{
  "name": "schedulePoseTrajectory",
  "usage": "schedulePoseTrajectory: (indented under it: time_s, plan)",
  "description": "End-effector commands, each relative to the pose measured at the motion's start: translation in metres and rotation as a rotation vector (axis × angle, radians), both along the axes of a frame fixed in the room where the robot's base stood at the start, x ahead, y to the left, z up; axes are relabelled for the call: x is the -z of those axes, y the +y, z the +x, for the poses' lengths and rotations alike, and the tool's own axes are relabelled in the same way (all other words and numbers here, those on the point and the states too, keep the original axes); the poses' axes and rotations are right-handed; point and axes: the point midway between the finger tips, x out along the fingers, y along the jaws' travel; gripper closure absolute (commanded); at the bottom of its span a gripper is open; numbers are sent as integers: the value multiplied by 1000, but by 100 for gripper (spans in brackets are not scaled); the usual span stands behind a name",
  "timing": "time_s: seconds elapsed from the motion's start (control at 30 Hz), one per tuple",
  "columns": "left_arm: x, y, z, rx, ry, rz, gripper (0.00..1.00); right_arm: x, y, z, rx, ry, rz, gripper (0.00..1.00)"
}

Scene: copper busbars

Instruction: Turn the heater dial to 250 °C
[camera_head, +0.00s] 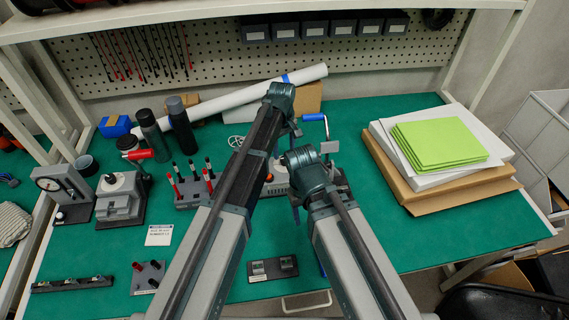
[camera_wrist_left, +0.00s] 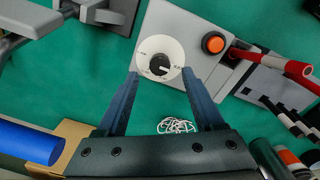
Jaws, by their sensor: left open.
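The heater dial (camera_wrist_left: 160,57) is a round white disc with a dark knob in its middle. It sits on a pale grey heater box (camera_wrist_left: 197,20) in the left wrist view, and its small scale marks are too blurred to read. My left gripper (camera_wrist_left: 160,74) is open, with one fingertip at each side of the dial's lower edge and nothing held. I cannot tell whether the fingers touch it. In the head view my arms mostly hide the heater (camera_head: 276,188), and the dial does not show. My right gripper is largely hidden by its own arm.
An orange button (camera_wrist_left: 213,43) sits beside the dial. A white wire coil (camera_wrist_left: 178,126) lies near the fingers. The right front mat is clear.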

Motion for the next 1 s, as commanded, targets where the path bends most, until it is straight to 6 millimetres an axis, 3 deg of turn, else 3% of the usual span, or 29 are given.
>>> schedulePoseTrajectory:
  time_s: [0.03, 0.23, 0.63, 1.0]
  plan:
    - [15, 0, 0, 0, 0, 0, 31, 15, 0, 0, 0, 0, 0, 41]
    - [36, -1, 1, 0, 0, 0, 31, 36, 0, 0, 0, 0, 0, 41]
    - [40, -1, 1, 0, 0, 0, 31, 40, 0, 0, 0, 0, 0, 41]
    - [40, -1, 1, 0, 0, 0, 97, 40, 0, 0, 0, 0, 0, 41]
